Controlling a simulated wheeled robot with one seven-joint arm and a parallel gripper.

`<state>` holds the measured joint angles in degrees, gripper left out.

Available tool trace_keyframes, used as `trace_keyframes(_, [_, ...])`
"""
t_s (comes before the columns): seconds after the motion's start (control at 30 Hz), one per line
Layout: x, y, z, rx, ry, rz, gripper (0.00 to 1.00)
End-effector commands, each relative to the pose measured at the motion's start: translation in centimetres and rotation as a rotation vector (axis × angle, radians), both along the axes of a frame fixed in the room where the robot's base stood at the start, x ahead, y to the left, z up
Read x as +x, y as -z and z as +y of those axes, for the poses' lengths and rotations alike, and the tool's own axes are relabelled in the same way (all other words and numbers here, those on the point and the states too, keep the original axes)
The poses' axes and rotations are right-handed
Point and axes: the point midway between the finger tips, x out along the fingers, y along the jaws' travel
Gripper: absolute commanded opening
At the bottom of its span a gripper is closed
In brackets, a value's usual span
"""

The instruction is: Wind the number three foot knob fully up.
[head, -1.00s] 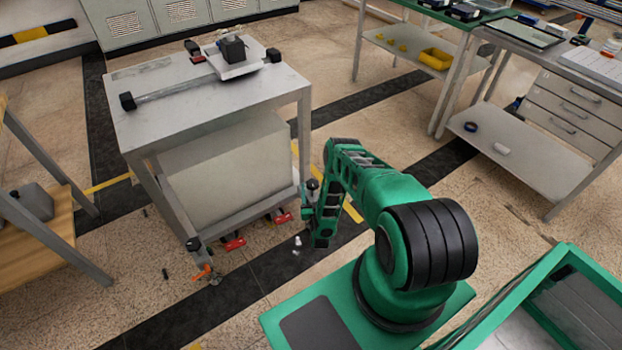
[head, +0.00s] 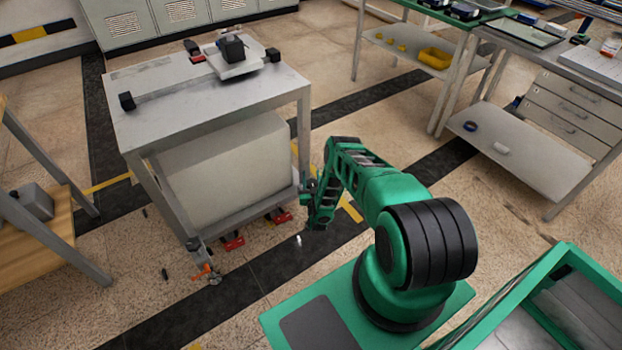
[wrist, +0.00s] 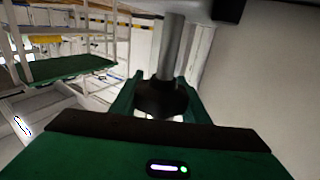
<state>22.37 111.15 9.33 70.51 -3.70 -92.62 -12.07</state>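My gripper (head: 312,200) is low beside the near right leg of the grey gantry table (head: 205,112). In the wrist view its two green fingers (wrist: 160,98) stand on either side of a black foot knob (wrist: 161,97) under a grey post (wrist: 171,45). The knob fills the space between the fingers, with no clear gap on either side. A white part shows just below it. No number is readable on the knob. In the head view my arm hides this foot. Another foot with an orange part (head: 205,271) shows at the near left leg.
Two red parts (head: 233,242) lie low under the table's near edge. A big pale box (head: 225,170) fills its lower shelf. A small white item (head: 299,240) is on the floor near my gripper. A wooden-shelf stand (head: 45,235) is at left; benches are at right.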

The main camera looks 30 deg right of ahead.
Motion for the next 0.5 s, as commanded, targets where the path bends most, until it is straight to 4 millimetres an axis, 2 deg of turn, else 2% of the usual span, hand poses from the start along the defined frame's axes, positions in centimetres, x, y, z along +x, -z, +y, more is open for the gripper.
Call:
trace_keyframes(0.27, [0.00, 0.04, 0.16, -0.003, -0.025, 0.000, 0.20])
trace_keyframes(0.5, [0.11, 0.13, 0.72, -0.004, -0.156, 0.002, 0.20])
